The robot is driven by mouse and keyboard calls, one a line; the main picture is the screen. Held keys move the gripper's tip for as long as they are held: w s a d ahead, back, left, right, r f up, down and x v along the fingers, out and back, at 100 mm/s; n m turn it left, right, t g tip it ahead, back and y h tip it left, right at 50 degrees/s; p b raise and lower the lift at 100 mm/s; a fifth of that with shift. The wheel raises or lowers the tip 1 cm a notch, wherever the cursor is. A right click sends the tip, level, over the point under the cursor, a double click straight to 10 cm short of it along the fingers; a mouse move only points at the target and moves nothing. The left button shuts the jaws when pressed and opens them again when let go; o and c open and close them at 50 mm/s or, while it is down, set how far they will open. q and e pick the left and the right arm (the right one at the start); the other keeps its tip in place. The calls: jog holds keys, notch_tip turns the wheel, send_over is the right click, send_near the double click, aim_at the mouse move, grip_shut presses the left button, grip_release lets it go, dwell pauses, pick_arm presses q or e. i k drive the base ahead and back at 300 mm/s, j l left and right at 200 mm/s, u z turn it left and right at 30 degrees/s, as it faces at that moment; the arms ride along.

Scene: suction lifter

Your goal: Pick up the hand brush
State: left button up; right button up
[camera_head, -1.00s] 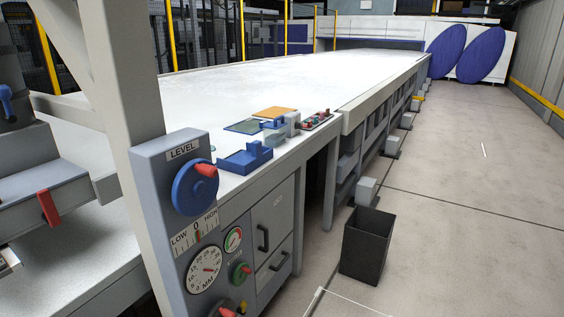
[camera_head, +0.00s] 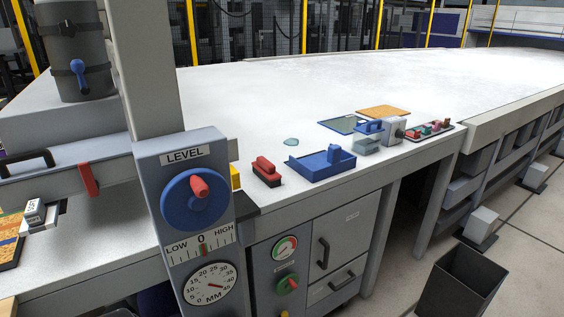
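A small red item with a dark underside (camera_head: 266,170) lies on the white table top (camera_head: 260,105), near its front edge. It looks like the hand brush, though it is too small to make out bristles clearly. It sits just left of a blue tray (camera_head: 310,172) and right of the level panel (camera_head: 180,160). Neither of my grippers shows in the head view.
The level panel's grey post stands left of the red item. A green flat pad (camera_head: 343,124), an orange board (camera_head: 383,112) and a rack of small coloured pieces (camera_head: 430,130) lie farther right. A dark bin (camera_head: 462,285) stands on the floor. The table's middle is clear.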

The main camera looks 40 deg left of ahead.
aim_at(266, 170)
jog(key=i+l+u, duration=0.1)
jog(key=u, duration=0.35)
jog(key=i+l+u, duration=0.2)
jog(key=u, duration=0.25)
jog(key=i+l+u, duration=0.2)
jog(key=u, duration=0.25)
jog(key=i+l+u, duration=0.1)
jog(key=l+u, duration=0.15)
jog(key=u, duration=0.25)
jog(key=l+u, duration=0.3)
jog(key=u, duration=0.15)
